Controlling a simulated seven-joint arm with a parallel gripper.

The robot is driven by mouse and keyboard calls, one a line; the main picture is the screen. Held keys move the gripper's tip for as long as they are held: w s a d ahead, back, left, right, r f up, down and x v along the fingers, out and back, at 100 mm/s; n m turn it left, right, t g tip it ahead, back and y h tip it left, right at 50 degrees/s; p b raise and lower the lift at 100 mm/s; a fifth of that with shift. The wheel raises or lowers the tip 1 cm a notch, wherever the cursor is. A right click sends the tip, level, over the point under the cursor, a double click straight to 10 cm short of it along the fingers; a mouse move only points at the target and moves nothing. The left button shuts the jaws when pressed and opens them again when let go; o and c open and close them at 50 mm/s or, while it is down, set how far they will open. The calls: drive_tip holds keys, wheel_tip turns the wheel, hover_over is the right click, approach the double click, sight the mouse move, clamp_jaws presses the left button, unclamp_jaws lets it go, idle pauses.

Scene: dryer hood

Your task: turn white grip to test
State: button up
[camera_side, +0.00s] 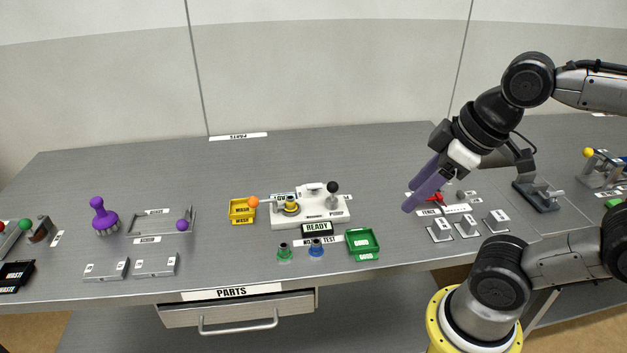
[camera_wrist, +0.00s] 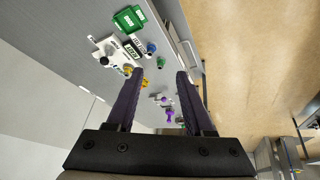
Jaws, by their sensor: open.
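I cannot pick out the white grip for certain. The station also shows in the wrist view (camera_wrist: 104,50). A dark grey fixture (camera_side: 538,199) with a pale handle (camera_side: 557,195) stands at the right. My gripper (camera_side: 418,203) has purple fingers and hangs right of the white station, above the table. The wrist view shows its fingers (camera_wrist: 158,74) apart, with nothing held between them.
A green tray (camera_side: 357,248), a yellow tray (camera_side: 236,214), and green (camera_side: 284,256) and blue (camera_side: 317,250) nozzles surround the station. A purple knobbed tool (camera_side: 102,212) stands left. Bare table lies behind the station.

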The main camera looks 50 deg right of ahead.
drive_tip(key=w+d+r+n+g, duration=0.25)
drive_tip(key=w+r+n, duration=0.35)
drive_tip(key=w+r, duration=0.85)
drive_tip(key=n+g+y, duration=0.1)
drive_tip(key=g, duration=0.2)
hover_over(314, 188)
drive_tip(key=w, duration=0.3)
wheel_tip(314, 188, down, 16)
drive_tip(key=shift+m+g+y, duration=0.3)
drive_tip(key=shift+m+g, duration=0.1)
drive_tip(key=shift+g, duration=0.35)
drive_tip(key=f, duration=0.7)
drive_tip(key=s+f, duration=0.1)
drive_tip(key=f, duration=0.6)
drive_tip(key=s+d+f, duration=0.1)
drive_tip(key=f, duration=0.6)
drive_tip(key=shift+f, duration=0.4)
clamp_jaws()
